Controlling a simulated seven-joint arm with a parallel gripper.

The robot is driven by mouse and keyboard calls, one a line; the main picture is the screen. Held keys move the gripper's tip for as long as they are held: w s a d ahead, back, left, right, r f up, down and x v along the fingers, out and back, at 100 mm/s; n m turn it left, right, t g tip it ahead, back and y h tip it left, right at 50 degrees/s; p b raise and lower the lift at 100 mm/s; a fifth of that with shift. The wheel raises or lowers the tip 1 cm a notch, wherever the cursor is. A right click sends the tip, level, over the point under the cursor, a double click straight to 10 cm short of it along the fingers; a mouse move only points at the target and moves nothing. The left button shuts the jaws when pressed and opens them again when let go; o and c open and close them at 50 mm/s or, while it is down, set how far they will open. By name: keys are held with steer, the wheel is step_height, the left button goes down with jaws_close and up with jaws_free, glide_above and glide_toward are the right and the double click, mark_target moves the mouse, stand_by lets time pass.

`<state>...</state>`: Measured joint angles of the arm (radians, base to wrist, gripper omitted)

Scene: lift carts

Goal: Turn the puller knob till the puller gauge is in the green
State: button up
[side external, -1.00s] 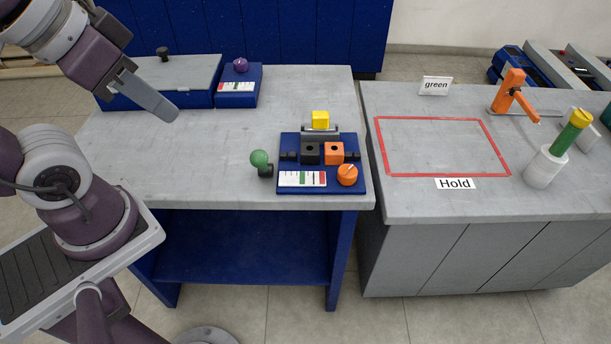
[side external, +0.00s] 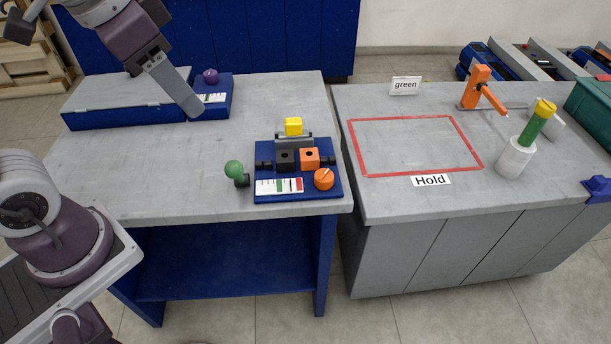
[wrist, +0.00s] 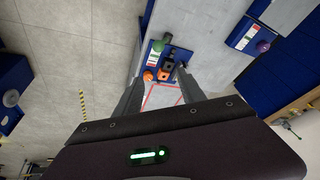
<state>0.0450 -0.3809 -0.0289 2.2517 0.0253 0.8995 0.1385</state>
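A blue board (side external: 318,193) at the table's front right carries an orange knob (side external: 324,179), a white gauge with green and red bands (side external: 279,186), a black block (side external: 285,159) and an orange block (side external: 309,158). A green ball handle (side external: 234,169) stands at its left. The board also shows in the wrist view (wrist: 183,58). A smaller blue box (side external: 222,82) with a purple knob (side external: 210,76) and its own gauge (side external: 212,98) sits behind. I cannot tell which unit is the puller. My gripper (wrist: 160,82) is open and empty, above the table, apart from both knobs.
A yellow cube (side external: 293,126) sits at the board's back. The right bench has a red outlined area, a "Hold" label (side external: 431,180), an orange clamp (side external: 480,88) and a green cylinder in a white holder (side external: 515,158). The table's left middle is clear.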

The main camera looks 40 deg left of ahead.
steer(key=w+d+f+m+g, duration=0.2)
steer(key=w+d+f+m, duration=0.15)
steer(key=w, duration=0.75)
steer(key=m+g, duration=0.2)
steer(key=m, duration=0.2)
glide_above(324, 174)
step_height(324, 174, down, 15)
steer(key=shift+s+a, duration=0.1)
step_height(324, 174, down, 8)
jaws_close()
